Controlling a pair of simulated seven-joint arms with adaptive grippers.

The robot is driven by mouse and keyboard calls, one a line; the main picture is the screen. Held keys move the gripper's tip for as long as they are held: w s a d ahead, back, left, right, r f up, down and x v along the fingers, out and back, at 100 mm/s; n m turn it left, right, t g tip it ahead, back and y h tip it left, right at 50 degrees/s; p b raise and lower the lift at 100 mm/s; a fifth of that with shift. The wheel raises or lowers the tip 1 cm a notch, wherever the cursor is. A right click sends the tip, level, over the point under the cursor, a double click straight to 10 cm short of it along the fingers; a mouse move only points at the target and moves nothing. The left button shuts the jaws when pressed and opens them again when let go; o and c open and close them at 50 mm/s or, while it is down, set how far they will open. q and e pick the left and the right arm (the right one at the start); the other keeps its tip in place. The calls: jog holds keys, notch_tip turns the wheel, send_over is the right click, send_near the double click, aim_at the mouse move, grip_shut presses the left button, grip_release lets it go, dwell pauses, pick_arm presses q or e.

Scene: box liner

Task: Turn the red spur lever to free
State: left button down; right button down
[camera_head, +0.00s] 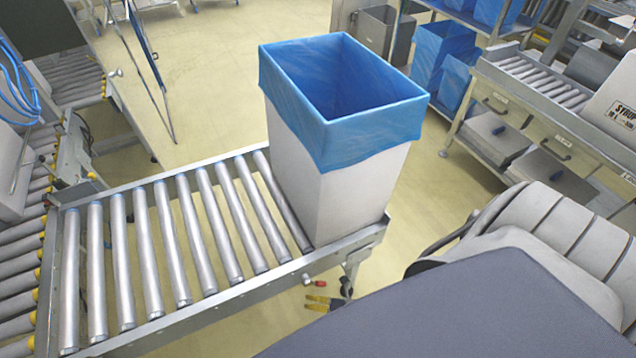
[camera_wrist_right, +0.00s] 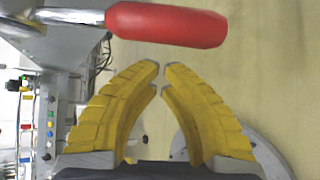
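The red spur lever (camera_head: 319,282) shows small in the head view, below the near right corner of the roller conveyor. In the right wrist view its rounded red handle (camera_wrist_right: 168,25) lies across the top, on a grey metal mount at its left end. My right gripper (camera_head: 308,302) has yellow curved fingers and sits just below the lever in the head view. In the right wrist view its fingertips (camera_wrist_right: 161,80) nearly meet, with nothing between them. They point toward the handle and look apart from it. My left gripper is not in view.
A white box with a blue liner (camera_head: 340,120) stands on the right end of the roller conveyor (camera_head: 180,240). The conveyor's near rail (camera_head: 240,294) runs above my right gripper. Shelves with blue-lined bins (camera_head: 440,55) stand at the back right. Open floor lies below the lever.

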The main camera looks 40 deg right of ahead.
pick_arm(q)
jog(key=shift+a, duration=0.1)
pick_arm(e)
jog(key=shift+w+d+r, duration=0.1)
jog(key=shift+d+r, duration=0.45)
jog(key=shift+d, duration=0.35)
jog(key=shift+d+r, duration=0.5)
jog(key=shift+d, duration=0.35)
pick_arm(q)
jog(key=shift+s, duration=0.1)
pick_arm(e)
jog(key=shift+d, duration=0.1)
